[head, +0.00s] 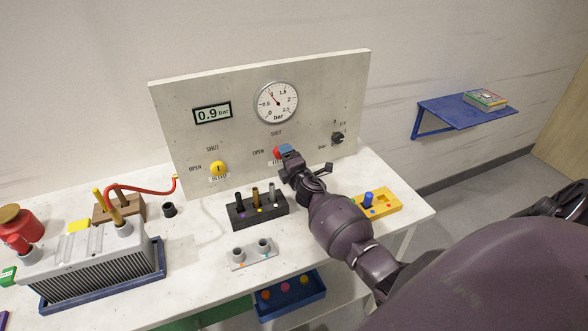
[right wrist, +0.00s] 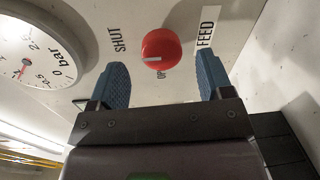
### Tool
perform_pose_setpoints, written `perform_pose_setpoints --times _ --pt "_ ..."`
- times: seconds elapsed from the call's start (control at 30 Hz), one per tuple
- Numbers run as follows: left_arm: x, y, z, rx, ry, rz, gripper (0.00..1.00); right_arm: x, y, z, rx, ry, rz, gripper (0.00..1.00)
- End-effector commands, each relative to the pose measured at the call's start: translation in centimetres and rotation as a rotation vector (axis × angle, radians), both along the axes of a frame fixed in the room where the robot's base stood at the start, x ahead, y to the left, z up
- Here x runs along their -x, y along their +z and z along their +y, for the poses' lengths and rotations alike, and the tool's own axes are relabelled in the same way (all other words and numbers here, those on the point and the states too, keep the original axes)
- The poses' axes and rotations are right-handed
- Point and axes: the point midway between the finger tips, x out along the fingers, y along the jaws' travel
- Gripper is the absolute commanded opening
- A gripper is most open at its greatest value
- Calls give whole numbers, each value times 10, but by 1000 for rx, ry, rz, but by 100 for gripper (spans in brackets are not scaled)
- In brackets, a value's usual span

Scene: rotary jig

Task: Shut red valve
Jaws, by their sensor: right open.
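The red valve (head: 277,153) is a round knob low on the upright panel, partly hidden by my right gripper in the head view. In the right wrist view the red knob (right wrist: 160,49) has a short white mark near its lower edge. The SHUT label is to its left, and the OPEN label, partly hidden, is below it. My right gripper (head: 287,149) is open in front of the panel. Its two blue fingers stand either side of the knob in the right wrist view (right wrist: 162,62), with visible gaps on both sides. My left gripper is not in view.
The panel (head: 180,120) also carries a yellow valve (head: 218,168), a dial gauge (head: 276,102), a display (head: 212,112) reading 0.9 bar and a black knob (head: 338,138). A black block (head: 240,219) with pegs and a yellow tray (head: 386,207) stand on the table below.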

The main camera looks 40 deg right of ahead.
Motion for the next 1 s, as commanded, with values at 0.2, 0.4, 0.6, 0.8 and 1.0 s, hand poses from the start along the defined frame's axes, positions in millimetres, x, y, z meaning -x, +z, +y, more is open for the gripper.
perform_pose_setpoints --times 0.2,0.4,0.6,0.8,1.0 --pt "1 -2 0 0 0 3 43 32 0 8 -1 2 2 73" --pt "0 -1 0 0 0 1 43 52 2 14 -3 2 2 73" --pt "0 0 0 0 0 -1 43 60 3 16 -4 2 2 73" --pt "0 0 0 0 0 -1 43 60 3 16 -4 2 2 73" --pt "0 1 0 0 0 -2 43 60 3 16 -3 2 2 73"
